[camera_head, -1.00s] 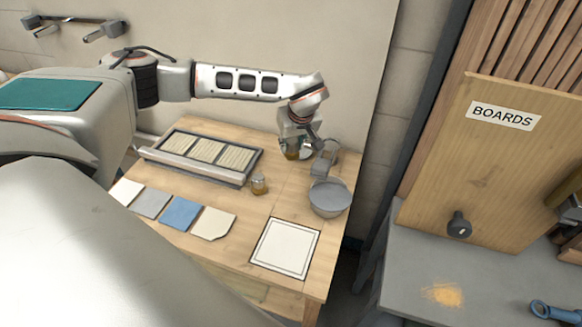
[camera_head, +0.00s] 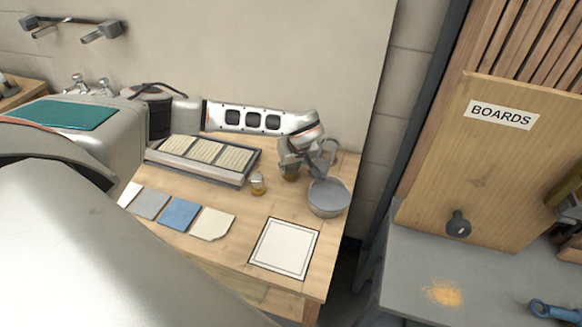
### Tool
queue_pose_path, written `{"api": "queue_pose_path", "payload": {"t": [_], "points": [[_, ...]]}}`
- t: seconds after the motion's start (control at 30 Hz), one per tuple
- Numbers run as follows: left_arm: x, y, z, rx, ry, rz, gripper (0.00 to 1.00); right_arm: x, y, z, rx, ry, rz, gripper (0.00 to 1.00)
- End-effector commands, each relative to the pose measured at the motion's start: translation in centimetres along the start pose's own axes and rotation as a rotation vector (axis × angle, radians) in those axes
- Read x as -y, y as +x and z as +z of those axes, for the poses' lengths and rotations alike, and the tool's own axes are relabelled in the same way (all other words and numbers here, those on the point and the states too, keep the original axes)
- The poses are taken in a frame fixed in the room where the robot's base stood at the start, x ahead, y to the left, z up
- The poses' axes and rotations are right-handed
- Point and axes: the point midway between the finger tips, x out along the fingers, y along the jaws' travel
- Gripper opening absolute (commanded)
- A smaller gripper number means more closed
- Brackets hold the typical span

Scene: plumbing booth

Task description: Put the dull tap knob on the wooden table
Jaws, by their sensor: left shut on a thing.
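My left gripper (camera_head: 296,162) is low over the back right of the wooden table (camera_head: 222,250), pointing down. It is shut on a small dull brass-brown thing (camera_head: 290,174), which looks like the dull tap knob; the fingers hide most of it. I cannot tell whether it touches the tabletop. A second small brass-coloured knob-like thing (camera_head: 258,184) stands on the table to the left of the gripper. My right gripper is not in view.
A grey round pot (camera_head: 328,197) stands close to the gripper's right. A tray of tile strips (camera_head: 240,181) lies to the left. Flat sample tiles (camera_head: 179,213) and a white framed square (camera_head: 284,248) lie in front. A grey bench (camera_head: 400,285) is at right.

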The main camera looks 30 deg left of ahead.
Motion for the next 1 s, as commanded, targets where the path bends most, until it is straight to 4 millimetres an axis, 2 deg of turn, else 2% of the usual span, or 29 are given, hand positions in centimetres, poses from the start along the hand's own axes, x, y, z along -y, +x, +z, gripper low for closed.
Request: {"api": "queue_pose_path", "payload": {"t": [0.13, 0.17, 0.2, 0.53, 0.67, 0.77, 1.0], "points": [[0.0, 0.3, 0.1, -0.001, 0.001, 0.0, 0.04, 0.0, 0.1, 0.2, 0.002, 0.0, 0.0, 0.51], [0.0, 0.3, 0.1, 0.0, 0.001, 0.0, 0.33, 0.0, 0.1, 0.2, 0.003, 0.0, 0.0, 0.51], [0.0, 0.3, 0.1, 0.0, 0.001, 0.0, 0.43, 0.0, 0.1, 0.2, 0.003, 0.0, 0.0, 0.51], [0.0, 0.2, 0.1, 0.0, 0.001, 0.0, 0.45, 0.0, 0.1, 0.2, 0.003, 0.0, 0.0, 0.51], [0.0, -0.5, -0.1, -0.001, 0.001, 0.001, 0.45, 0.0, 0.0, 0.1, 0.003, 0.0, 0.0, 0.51], [-0.1, -1.8, -0.2, -0.002, 0.001, 0.003, 0.45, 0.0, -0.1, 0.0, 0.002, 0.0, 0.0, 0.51], [-0.1, -6.8, -0.2, -0.002, 0.002, 0.004, 0.45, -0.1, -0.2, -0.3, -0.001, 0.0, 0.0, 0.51]]}}
